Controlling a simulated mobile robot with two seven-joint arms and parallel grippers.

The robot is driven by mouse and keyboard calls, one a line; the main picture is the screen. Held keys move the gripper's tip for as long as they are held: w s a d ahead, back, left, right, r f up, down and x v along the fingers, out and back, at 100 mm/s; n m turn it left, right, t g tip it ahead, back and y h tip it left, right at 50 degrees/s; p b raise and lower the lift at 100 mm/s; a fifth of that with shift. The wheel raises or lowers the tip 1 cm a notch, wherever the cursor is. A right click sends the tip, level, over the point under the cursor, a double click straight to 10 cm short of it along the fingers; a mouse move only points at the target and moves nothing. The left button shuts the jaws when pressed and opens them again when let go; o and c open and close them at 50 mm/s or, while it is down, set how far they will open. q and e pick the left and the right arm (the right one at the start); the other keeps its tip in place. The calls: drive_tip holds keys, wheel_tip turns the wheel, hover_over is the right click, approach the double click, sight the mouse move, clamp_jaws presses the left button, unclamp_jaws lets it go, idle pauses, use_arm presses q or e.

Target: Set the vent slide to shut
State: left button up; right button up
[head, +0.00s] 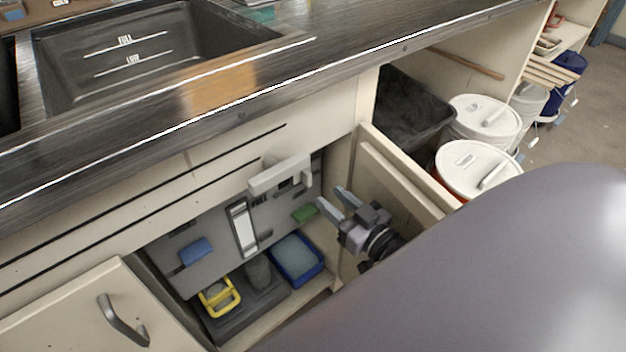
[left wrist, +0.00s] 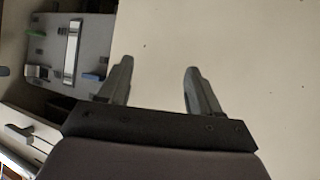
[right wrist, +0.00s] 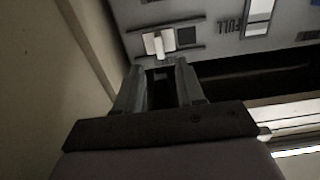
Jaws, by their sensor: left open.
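The grey panel (head: 190,232) stands inside the open cabinet under the sink.
A white strip gauge (head: 243,228), a blue tab (head: 196,252) and a green tab (head: 305,213) are on the panel. Below are a yellow-handled item (head: 220,298) and a blue tray (head: 297,259). An open cabinet door (head: 400,172) stands close to my right gripper. White-lidded buckets (head: 476,165) stand beyond it.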

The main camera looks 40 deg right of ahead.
sight(311, 180)
drive_tip(key=shift+w+a, duration=0.15)
drive_tip(key=shift+w, duration=1.65)
drive_tip(key=shift+w+a, duration=0.1)
drive_tip(key=shift+w, duration=1.65)
clamp_jaws()
